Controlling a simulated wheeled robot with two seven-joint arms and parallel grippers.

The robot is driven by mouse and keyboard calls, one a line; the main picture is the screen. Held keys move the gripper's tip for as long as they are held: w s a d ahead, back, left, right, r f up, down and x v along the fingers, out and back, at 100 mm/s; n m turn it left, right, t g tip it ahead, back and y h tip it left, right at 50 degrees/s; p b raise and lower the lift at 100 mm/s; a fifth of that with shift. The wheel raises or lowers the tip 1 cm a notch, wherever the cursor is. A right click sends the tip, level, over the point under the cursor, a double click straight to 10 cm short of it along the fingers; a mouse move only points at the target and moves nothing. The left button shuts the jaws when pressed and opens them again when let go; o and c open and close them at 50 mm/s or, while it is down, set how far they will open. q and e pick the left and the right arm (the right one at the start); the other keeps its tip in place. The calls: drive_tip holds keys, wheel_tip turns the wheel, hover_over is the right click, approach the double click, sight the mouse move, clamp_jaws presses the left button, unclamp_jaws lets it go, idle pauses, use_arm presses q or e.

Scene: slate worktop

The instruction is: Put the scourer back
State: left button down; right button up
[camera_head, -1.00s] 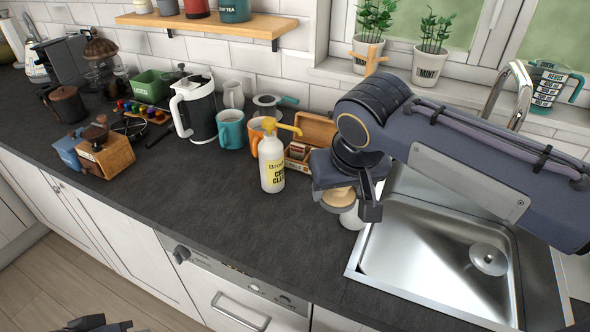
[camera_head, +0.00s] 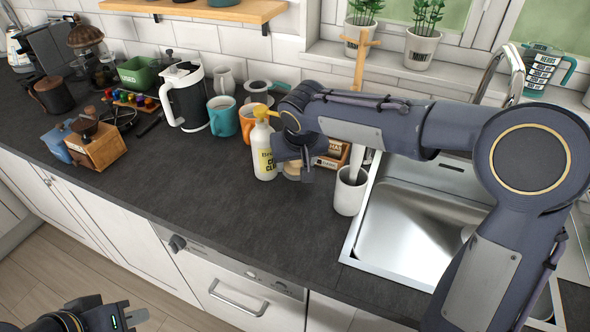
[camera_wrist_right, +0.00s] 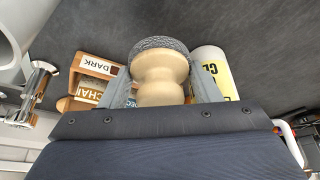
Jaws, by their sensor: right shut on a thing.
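The scourer (camera_wrist_right: 160,75) has a pale wooden knob handle and a grey mesh pad. My right gripper (camera_head: 295,165) is shut on its handle. In the head view only a little of the scourer (camera_head: 292,171) shows below the gripper, just right of the yellow-topped spray bottle (camera_head: 263,155). I cannot tell whether the pad touches the worktop. A white cup (camera_head: 349,196) stands right of the gripper by the sink, with a pale upright thing in it, partly hidden by my arm. My left gripper (camera_head: 118,318) is low at the bottom left, away from the worktop; its jaw opening is unclear.
The wooden tea box (camera_head: 333,155) is close behind the gripper, and the spray bottle (camera_wrist_right: 211,72) is close beside it. The metal sink (camera_head: 400,225) lies right. The front middle worktop is clear.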

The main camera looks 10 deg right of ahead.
sight(296, 166)
drive_tip(key=shift+w+a+f, duration=0.1)
drive_tip(key=shift+w+f, duration=0.05)
drive_tip(key=shift+f, duration=0.85)
drive_tip(key=shift+w+f, duration=0.15)
drive_tip(key=shift+f, duration=0.8)
drive_tip(key=shift+f+b, duration=0.2)
drive_tip(key=shift+b, duration=0.15)
drive_tip(key=o, duration=0.8)
drive_tip(key=shift+r, duration=0.1)
drive_tip(key=shift+r+p, duration=0.2)
drive_tip(key=shift+p, duration=0.15)
drive_tip(key=v, duration=1.2)
